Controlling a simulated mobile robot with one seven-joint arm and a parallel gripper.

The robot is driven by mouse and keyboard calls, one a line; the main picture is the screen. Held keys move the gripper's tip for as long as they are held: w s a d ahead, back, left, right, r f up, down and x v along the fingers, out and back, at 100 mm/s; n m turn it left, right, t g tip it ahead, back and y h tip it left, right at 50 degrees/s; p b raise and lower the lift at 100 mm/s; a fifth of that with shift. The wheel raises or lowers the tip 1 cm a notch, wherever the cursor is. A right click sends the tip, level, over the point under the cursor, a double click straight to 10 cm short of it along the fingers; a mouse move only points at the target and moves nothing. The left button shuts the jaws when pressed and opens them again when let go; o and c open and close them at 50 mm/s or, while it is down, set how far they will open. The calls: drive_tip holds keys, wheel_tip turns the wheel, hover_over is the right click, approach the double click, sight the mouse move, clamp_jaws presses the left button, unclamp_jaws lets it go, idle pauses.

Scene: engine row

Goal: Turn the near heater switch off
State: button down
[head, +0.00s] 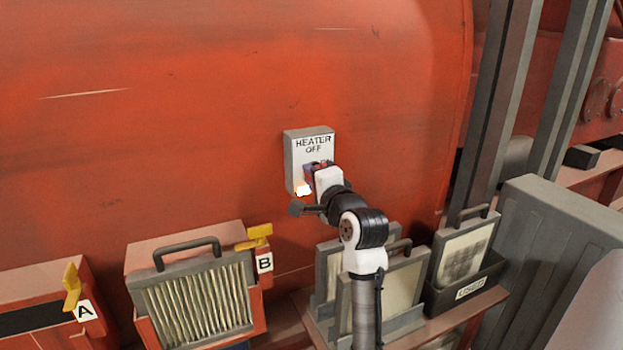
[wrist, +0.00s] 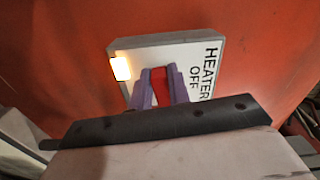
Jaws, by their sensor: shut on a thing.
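The heater switch box (head: 290,155) is a grey box with a white face reading HEATER OFF, fixed to the red engine wall. It also shows in the wrist view (wrist: 190,52), turned sideways. A lamp (head: 303,188) low on its face glows; it is bright in the wrist view (wrist: 121,68) too. My gripper (wrist: 160,88) has purple fingers on both sides of the red switch lever (wrist: 160,84) and is shut on it. In the head view my gripper (head: 314,169) and wrist cover much of the lever, so its exact position is hard to tell.
Below stand a pleated filter (head: 198,300) in a red housing, yellow latches (head: 72,287) by labels A and B, and flat filters (head: 405,285) on a shelf. A bin marked USED (head: 470,290) and a grey cabinet (head: 560,250) are at right. The wall around the box is clear.

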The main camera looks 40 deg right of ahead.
drive_tip(key=n, duration=0.1)
drive_tip(key=n+b, duration=0.1)
drive_tip(key=f+n+b, duration=0.1)
drive_tip(key=n, duration=0.1)
drive_tip(key=shift+s+d, duration=0.1)
drive_tip(key=shift+d, duration=0.15)
drive_tip(key=shift+s+d+f+n+b, duration=0.1)
drive_tip(key=shift+d+n+b, duration=0.2)
drive_tip(key=shift+n+b, duration=1.3)
drive_tip(key=shift+s+d+n+b, duration=0.1)
drive_tip(key=shift+d+n+b, duration=0.4)
drive_tip(key=shift+n, duration=1.95)
drive_tip(key=shift+s+d+f+n+b, duration=0.1)
drive_tip(key=shift+n+b, duration=1.2)
drive_tip(key=shift+n, duration=0.75)
drive_tip(key=shift+r, duration=0.1)
drive_tip(key=c, duration=1.3)
unclamp_jaws()
drive_tip(key=shift+c, duration=0.2)
drive_tip(key=shift+w+f, duration=0.1)
drive_tip(key=shift+f, duration=0.1)
